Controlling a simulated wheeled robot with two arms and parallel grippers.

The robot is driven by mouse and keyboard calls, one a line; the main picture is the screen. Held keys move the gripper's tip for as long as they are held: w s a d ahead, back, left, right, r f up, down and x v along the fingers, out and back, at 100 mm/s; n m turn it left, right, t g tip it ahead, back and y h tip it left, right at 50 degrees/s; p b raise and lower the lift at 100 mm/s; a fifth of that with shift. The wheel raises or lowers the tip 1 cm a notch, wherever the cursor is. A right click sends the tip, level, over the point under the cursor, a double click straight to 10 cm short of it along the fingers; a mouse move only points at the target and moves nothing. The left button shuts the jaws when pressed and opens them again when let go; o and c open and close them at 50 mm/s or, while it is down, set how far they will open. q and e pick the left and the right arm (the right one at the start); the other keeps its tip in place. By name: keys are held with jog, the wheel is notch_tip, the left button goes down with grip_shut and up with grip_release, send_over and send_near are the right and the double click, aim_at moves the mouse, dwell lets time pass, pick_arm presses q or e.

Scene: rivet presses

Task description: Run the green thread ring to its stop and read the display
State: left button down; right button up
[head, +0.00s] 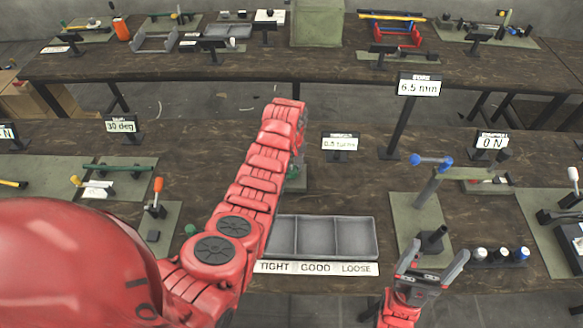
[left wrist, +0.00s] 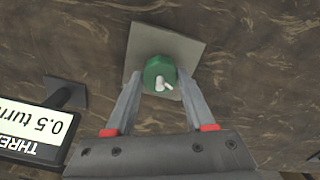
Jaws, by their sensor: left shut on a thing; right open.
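The green thread ring (left wrist: 159,68) sits on a pale square plate (left wrist: 187,45) in the left wrist view, with a small white piece showing on top. My left gripper (left wrist: 160,82) is shut on the ring, one finger on each side. In the head view the ring (head: 292,173) is mostly hidden behind my left arm and gripper (head: 299,158). The display (head: 340,143) just right of it reads "0.5 turns"; in the left wrist view it (left wrist: 28,125) shows upside down. My right gripper (head: 432,262) is open and empty at the front right.
A grey tray (head: 377,236) with three compartments, labelled TIGHT, GOOD and LOOSE, lies in front. To its right stand a blue-handled device (head: 432,162) on a mat and a rack of capped pieces (head: 497,258). Displays read "6.5 mm" (head: 419,87), "0 N" (head: 491,143) and "30 deg" (head: 120,126).

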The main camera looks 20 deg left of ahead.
pick_arm(q)
jog(key=m+b, duration=0.2)
jog(key=b, duration=0.1)
jog(key=m+b, duration=0.2)
jog(key=b, duration=0.1)
jog(key=shift+f+m, duration=0.35)
jog(key=shift+m, duration=0.05)
jog(key=m+b, duration=0.1)
jog(key=m, duration=0.1)
jog(key=shift+r+m, duration=0.2)
jog(key=shift+m, duration=0.2)
jog(key=m, duration=0.2)
jog(key=shift+r+m, duration=0.1)
jog(key=shift+m, duration=0.3)
jog(key=m, duration=0.5)
jog(key=shift+c, duration=1.3)
grip_release()
jog(key=shift+r, duration=0.15)
